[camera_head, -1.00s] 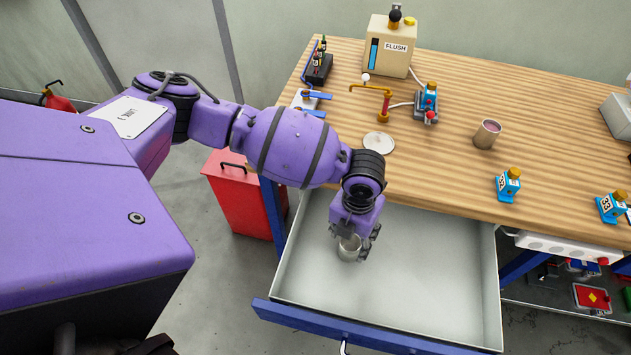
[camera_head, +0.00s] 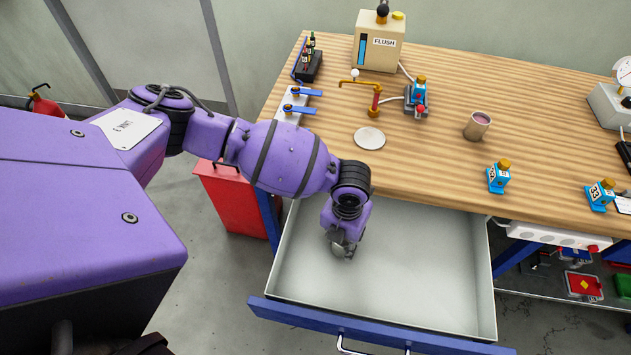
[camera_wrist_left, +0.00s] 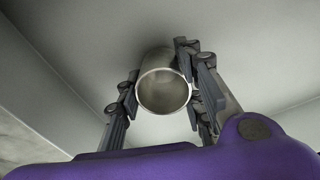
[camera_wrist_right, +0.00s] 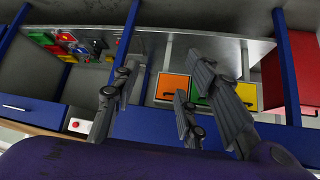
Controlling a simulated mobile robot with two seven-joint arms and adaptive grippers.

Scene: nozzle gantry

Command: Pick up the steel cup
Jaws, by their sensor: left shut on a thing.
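The steel cup (camera_wrist_left: 163,92) is between the fingers of my left gripper (camera_wrist_left: 160,95) in the left wrist view, its round mouth facing the camera. The fingers are closed against its sides. In the head view the left gripper (camera_head: 343,240) is inside the open drawer, near its left side, with the cup (camera_head: 339,250) partly hidden by the fingers. Whether the cup touches the drawer floor cannot be told. My right gripper (camera_wrist_left: 160,95) is not in the head view; in the right wrist view the right gripper (camera_wrist_right: 165,100) has its fingers spread with nothing between them.
The drawer (camera_head: 400,262) is otherwise empty. A red bin (camera_head: 232,200) stands left of the drawer.

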